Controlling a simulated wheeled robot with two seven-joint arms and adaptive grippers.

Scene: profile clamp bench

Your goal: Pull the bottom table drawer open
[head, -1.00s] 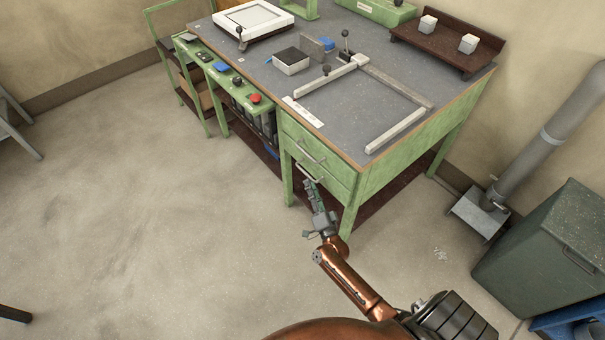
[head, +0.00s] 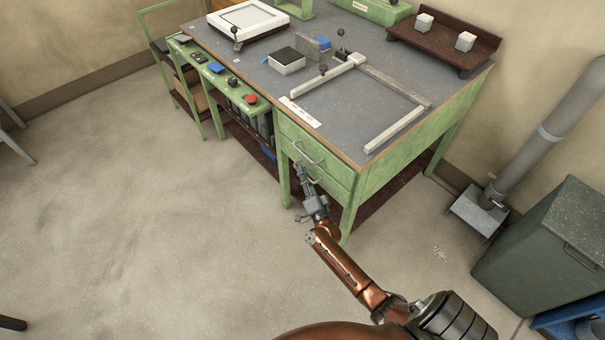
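The green table (head: 405,165) has two drawers stacked under its near corner. The top drawer (head: 297,137) is shut, with a metal bar handle. The bottom drawer (head: 332,188) is below it and looks flush with the frame; its handle is partly covered by my gripper. My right gripper (head: 299,170) is at the bottom drawer's handle, its fingers overlapping the handle's left part. The fingers are too small to show whether they are open or closed on it. My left gripper is out of view.
Clamp bars (head: 398,124) and small blocks lie on the tabletop. A green control ledge (head: 222,80) with a red button is left of the drawers. A grey-green bin (head: 545,245) and a pipe (head: 545,130) stand at right. The floor (head: 150,220) before the drawers is clear.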

